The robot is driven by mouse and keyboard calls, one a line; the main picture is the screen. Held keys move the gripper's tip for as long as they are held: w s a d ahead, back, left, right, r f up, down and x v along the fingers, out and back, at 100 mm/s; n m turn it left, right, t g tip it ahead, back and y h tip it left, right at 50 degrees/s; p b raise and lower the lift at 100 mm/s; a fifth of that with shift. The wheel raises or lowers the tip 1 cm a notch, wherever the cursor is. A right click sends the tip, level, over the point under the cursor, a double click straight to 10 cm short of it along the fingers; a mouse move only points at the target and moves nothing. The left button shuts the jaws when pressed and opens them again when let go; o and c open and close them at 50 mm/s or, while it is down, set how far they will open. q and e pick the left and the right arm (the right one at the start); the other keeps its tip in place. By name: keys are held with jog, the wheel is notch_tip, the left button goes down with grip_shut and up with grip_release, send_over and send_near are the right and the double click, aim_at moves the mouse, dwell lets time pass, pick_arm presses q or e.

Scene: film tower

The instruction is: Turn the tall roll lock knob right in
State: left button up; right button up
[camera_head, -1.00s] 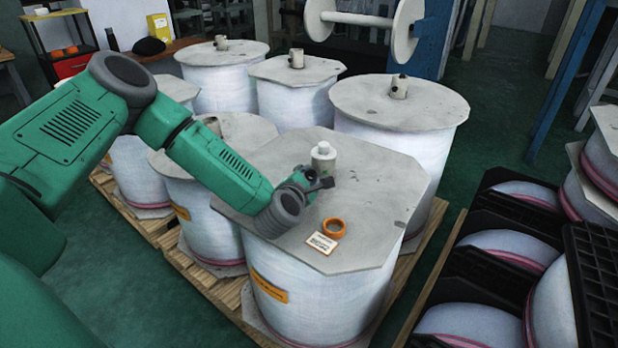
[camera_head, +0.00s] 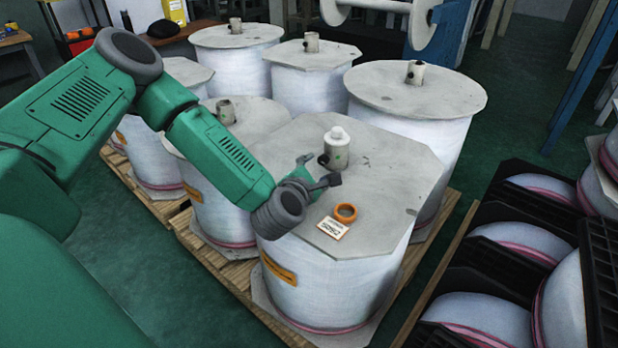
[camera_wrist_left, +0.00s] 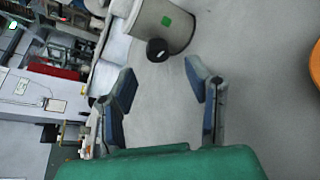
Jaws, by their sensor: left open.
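The nearest tall roll (camera_head: 335,277) is white-wrapped with a grey top plate (camera_head: 385,180). A short grey core post (camera_head: 337,152) with a white cap stands upright on the plate; its lower part also shows in the left wrist view (camera_wrist_left: 160,25) with a green square mark. A round black lock knob (camera_wrist_left: 157,49) sticks out of the post's side. My left gripper (camera_head: 318,170) is open and empty just above the plate, beside the post. In the left wrist view its fingers (camera_wrist_left: 160,82) point toward the knob, which lies beyond the fingertips, apart from them. My right gripper is not in view.
An orange ring (camera_head: 345,212) and a white label card (camera_head: 332,228) lie on the plate in front of the gripper. Several other rolls stand close behind and left on wooden pallets (camera_head: 205,257). Black crates (camera_head: 480,270) with rolls are at the right.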

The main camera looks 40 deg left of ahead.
pick_arm(q)
jog(key=v, duration=0.6)
jog(key=shift+s+d, duration=0.1)
jog(key=shift+d, duration=0.1)
